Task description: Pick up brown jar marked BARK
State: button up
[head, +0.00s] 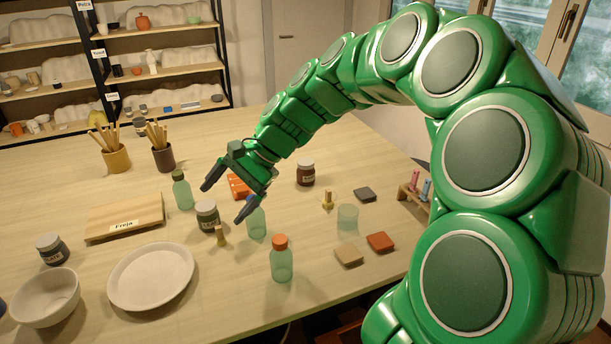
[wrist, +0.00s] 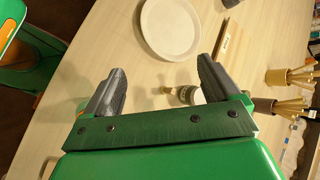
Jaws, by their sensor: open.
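An olive jar with a pale label (head: 207,216) stands close by the fingers. In the wrist view, my gripper (wrist: 162,66) is spread wide, and a labelled jar (wrist: 190,95), seemingly the olive one, shows between its fingers. A dark blue-grey jar (head: 52,249) stands at the left.
A plate (head: 151,277), a bowl (head: 46,297) and a wooden board (head: 124,217) lie left. A green glass (head: 347,217) stands right. The back right table is clear.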

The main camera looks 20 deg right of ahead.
jog(key=w+d+m+t+y, duration=0.2)
jog(key=w+d+m, duration=0.25)
jog(key=w, duration=0.55)
jog(key=m+t+h, duration=0.1)
jog(key=m+t, duration=0.6)
jog(key=m, duration=0.7)
send_near(301, 164)
jog(key=w, duration=0.1)
jog(key=w+f, duration=0.2)
jog(key=shift+w+a+f, duration=0.25)
jog(key=shift+a, duration=0.05)
jog(key=shift+w+f, duration=0.1)
jog(key=shift+w, duration=0.1)
jog(key=shift+x, duration=3.7)
jog(key=shift+c, duration=0.2)
jog(key=c, duration=1.3)
